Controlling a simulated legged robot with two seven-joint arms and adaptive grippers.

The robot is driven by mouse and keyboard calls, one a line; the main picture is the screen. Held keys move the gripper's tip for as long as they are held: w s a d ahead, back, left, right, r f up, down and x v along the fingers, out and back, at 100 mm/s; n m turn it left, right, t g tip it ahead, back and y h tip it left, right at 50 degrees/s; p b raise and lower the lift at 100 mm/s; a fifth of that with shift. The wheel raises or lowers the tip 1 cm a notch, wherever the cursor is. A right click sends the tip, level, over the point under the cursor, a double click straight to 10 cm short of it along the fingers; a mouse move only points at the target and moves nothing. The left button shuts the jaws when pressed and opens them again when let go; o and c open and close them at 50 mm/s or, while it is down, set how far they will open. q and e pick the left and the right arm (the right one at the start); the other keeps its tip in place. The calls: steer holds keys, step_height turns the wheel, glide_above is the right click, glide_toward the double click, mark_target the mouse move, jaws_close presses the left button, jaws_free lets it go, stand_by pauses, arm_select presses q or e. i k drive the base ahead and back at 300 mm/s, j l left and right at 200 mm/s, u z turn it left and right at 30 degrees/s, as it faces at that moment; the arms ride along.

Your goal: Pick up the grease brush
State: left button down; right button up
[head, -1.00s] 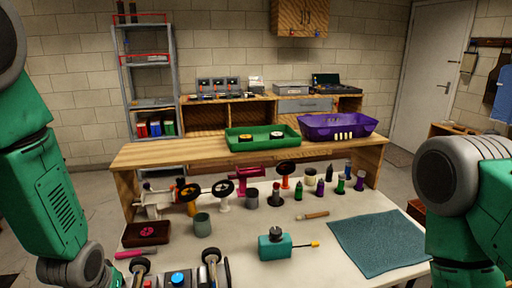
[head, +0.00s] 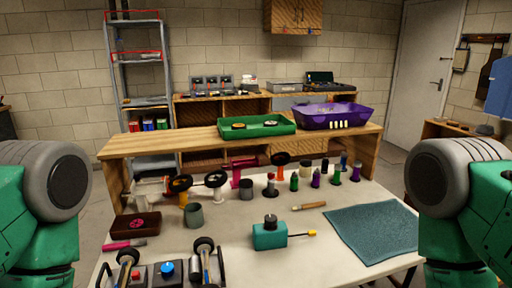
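A small brush (head: 309,206) with a wooden handle and a pale end lies flat on the white table, left of the teal mat (head: 372,234). It looks like the grease brush, and nothing covers it. My two green arms show at the left and right edges, well apart from the brush. Neither gripper is in view.
A teal box with a yellow-tipped lead (head: 269,236) sits just in front of the brush. Several small bottles (head: 316,178) and cups stand behind it. A green tray (head: 257,128) and a purple bin (head: 333,117) are on the wooden shelf behind. Bare tabletop surrounds the brush.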

mark_target(306, 206)
steer(key=z, duration=0.3)
steer(key=i+l+z, duration=0.25)
steer(key=z, duration=0.2)
steer(key=i+l+z, duration=0.25)
steer(key=z, duration=0.2)
steer(key=i, duration=0.1)
